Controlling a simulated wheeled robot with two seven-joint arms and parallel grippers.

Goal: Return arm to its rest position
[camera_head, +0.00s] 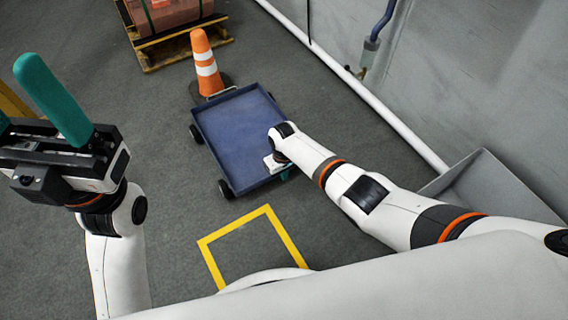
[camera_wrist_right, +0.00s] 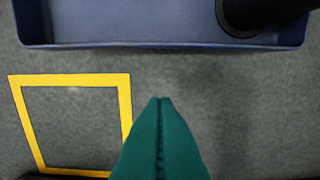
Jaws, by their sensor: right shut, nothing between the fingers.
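My right arm (camera_head: 370,200) reaches in from the right toward the blue cart (camera_head: 235,140). Its gripper (camera_head: 287,174) is mostly hidden behind its own wrist at the cart's near right corner. In the right wrist view the teal fingers (camera_wrist_right: 160,98) are pressed together with nothing between them, over bare floor just outside the cart's edge (camera_wrist_right: 160,44). My left gripper (camera_head: 35,105) is raised at the left of the head view, its teal fingers pointing up and spread apart, with nothing between them.
The cart's tray looks empty. A yellow floor outline (camera_head: 285,236) lies before it; it also shows in the right wrist view (camera_wrist_right: 125,105). An orange cone (camera_head: 203,62) and loaded pallet (camera_head: 180,45) stand behind. A grey bin (camera_head: 490,180) and wall (camera_head: 460,80) bound the right.

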